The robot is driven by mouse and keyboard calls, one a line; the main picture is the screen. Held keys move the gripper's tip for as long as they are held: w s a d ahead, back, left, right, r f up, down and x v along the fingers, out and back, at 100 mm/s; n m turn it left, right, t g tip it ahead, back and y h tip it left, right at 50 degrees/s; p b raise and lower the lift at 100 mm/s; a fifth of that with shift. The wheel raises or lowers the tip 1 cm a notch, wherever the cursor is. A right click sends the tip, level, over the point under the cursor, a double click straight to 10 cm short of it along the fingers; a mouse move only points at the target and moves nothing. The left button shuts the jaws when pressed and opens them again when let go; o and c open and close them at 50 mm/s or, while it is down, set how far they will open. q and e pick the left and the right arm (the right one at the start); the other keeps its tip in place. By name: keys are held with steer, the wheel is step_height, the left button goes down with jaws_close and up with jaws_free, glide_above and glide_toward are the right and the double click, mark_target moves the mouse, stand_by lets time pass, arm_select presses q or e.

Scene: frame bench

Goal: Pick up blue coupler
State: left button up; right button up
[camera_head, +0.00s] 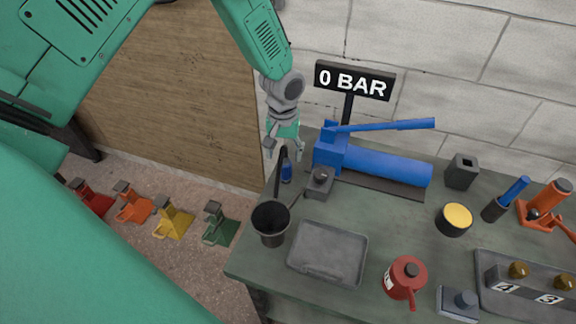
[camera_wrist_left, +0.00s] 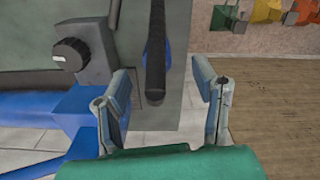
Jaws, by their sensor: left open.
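The blue coupler (camera_head: 286,172) stands near the table's left back edge, beside a black hose (camera_head: 276,182). In the left wrist view a blue part that appears to be the coupler (camera_wrist_left: 168,62) shows partly hidden behind the dark hose (camera_wrist_left: 155,50). My left gripper (camera_head: 285,151) is just above the coupler in the head view. In the left wrist view its open fingers (camera_wrist_left: 160,72) stand on either side of the hose end and blue part, with gaps on both sides. I cannot tell its exact height above the coupler. My right gripper is not in view.
A blue pump (camera_head: 385,166) stands just right of the coupler, with a grey block and dark knob (camera_head: 320,180) between. A black cup (camera_head: 271,220) and grey tray (camera_head: 328,254) are nearer the front. A "0 BAR" sign (camera_head: 354,81) rises behind.

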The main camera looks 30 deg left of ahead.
mark_target(287, 171)
arm_select(q)
steer(key=f, duration=0.2)
steer(key=shift+a+f, duration=0.25)
steer(key=shift+f, duration=0.05)
steer(key=shift+d+f, duration=0.25)
steer(key=shift+d, duration=0.35)
steer(key=f, duration=0.2)
steer(key=f+p, duration=0.1)
steer(key=f, duration=0.1)
steer(key=shift+w+d+f, duration=0.1)
steer(key=shift+w+d, duration=0.1)
steer(key=shift+a+f, duration=0.2)
steer(key=shift+a, duration=0.1)
steer(key=shift+a+f, duration=0.1)
steer(key=shift+a, duration=0.5)
steer(key=c, duration=1.1)
steer(key=shift+d, duration=0.8)
jaws_close()
steer(key=shift+a+r, duration=0.1)
steer(key=shift+r, duration=0.1)
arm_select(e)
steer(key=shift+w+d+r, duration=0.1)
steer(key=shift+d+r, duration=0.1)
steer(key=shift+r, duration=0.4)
